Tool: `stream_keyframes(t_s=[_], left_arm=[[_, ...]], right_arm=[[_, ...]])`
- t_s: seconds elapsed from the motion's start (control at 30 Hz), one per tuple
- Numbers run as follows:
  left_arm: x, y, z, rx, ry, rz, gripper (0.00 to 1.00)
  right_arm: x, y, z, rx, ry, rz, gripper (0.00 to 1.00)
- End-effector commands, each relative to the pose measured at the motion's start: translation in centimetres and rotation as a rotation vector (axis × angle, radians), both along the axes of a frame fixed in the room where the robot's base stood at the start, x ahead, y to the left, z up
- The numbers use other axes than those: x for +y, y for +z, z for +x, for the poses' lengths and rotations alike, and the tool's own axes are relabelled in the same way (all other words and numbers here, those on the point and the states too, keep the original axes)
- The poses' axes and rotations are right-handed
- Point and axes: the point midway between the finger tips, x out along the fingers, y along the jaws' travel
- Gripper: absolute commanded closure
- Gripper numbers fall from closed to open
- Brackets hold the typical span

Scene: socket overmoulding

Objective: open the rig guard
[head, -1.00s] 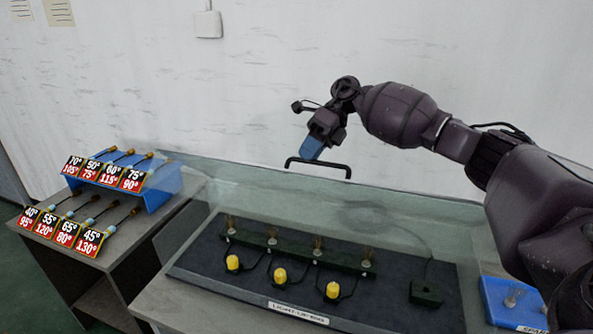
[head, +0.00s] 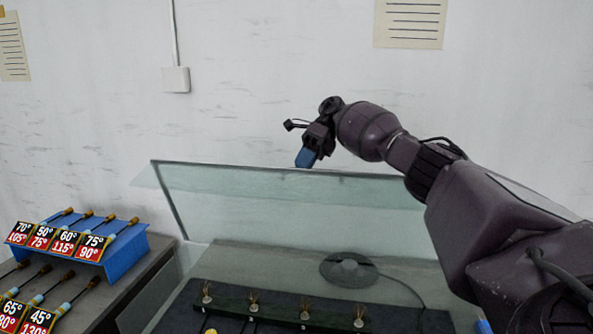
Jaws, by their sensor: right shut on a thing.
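The rig guard (head: 290,205) is a clear, greenish panel, tilted up above the rig with its upper edge raised against the wall. My right gripper (head: 304,160) has blue fingertips and is at the guard's upper edge, shut on its handle. The handle itself is hidden from this side. Under and behind the guard, the rig's dark bar (head: 280,313) carries several small posts with brass-coloured wires. My left gripper is out of view.
A round dark disc (head: 348,270) with a cable shows through the guard. My right arm crosses the right side.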

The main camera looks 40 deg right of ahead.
Motion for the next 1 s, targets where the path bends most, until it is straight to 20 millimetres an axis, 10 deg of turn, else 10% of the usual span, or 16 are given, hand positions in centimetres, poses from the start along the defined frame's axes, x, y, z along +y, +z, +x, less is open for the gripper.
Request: stream_keyframes(t_s=[1.0], left_arm=[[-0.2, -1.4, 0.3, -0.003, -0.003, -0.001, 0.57]], right_arm=[[-2.2, -1.6, 1.6, 0.029, -0.001, -0.014, 1.0]])
